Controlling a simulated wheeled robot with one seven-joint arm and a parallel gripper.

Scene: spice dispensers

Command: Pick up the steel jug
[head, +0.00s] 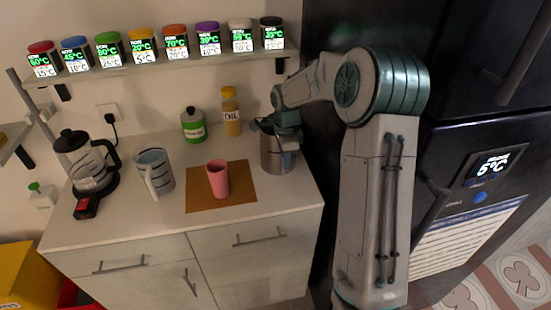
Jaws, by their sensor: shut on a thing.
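The steel jug (271,157) stands at the right end of the counter, a grey metal cylinder beside the brown mat. My gripper (279,134) reaches down at its upper right side and is shut on it. My wrist and fingers hide part of its rim and side. I cannot tell whether its base touches the counter.
A pink cup (218,180) stands on the brown mat (240,196) left of the jug. A striped pitcher (154,172), a coffee maker (92,165), a green canister (193,126) and an oil bottle (231,112) share the counter. A shelf of spice dispensers (175,43) hangs above. A dark fridge (455,130) stands right.

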